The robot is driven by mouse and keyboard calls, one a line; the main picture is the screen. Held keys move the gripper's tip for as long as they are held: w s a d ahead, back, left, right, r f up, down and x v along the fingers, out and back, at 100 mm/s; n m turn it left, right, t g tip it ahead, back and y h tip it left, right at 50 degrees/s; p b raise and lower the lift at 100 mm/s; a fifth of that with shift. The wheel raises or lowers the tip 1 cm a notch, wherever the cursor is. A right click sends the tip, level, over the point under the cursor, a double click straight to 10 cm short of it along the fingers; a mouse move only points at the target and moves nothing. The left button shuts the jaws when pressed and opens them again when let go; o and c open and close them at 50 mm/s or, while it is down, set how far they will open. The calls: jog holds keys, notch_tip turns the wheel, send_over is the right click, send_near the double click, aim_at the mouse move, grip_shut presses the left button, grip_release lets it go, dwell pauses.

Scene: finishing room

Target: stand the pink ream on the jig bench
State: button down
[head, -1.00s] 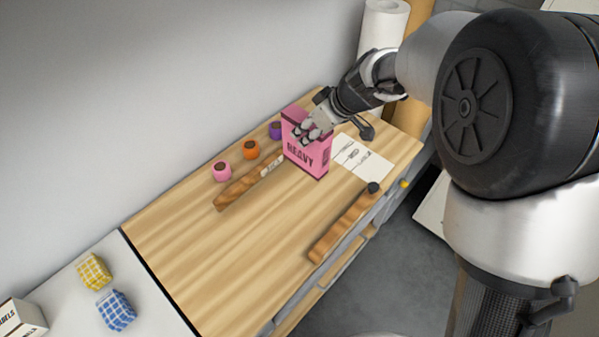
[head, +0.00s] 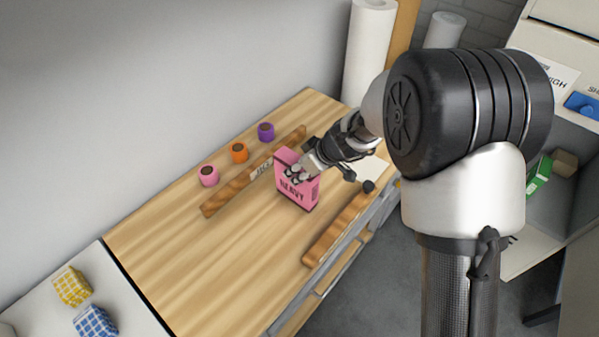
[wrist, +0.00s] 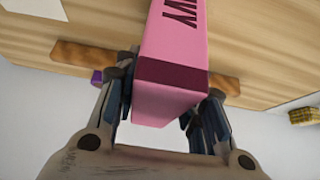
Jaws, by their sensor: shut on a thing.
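The pink ream (head: 297,187), marked HEAVY, is upright in the head view, between two wooden bars on the wood-topped bench (head: 190,255). My gripper (head: 297,174) is shut on its upper part from the right side. In the wrist view the pink ream (wrist: 172,60) lies between the two fingers (wrist: 160,105). I cannot tell whether its bottom edge touches the bench top. The long wooden bar (head: 228,192) with a white label runs behind the ream. The shorter bar (head: 335,230) lies in front of it, near the bench's front edge.
Pink (head: 208,175), orange (head: 239,152) and purple (head: 266,131) pots stand along the wall. A white sheet (head: 372,168) is partly hidden behind my gripper. Yellow (head: 72,286) and blue (head: 95,322) checked blocks sit on the white surface at left. The bench's left part is clear.

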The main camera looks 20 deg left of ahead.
jog(key=shift+f, duration=0.1)
dwell(0.3)
jog(key=c, duration=1.5)
grip_release()
jog(key=shift+f, duration=0.15)
jog(key=o, duration=0.5)
jog(key=shift+c, duration=0.2)
jog(key=shift+r, duration=0.2)
jog(key=p+v, duration=0.2)
jog(key=v, duration=1)
jog(key=shift+r, duration=0.1)
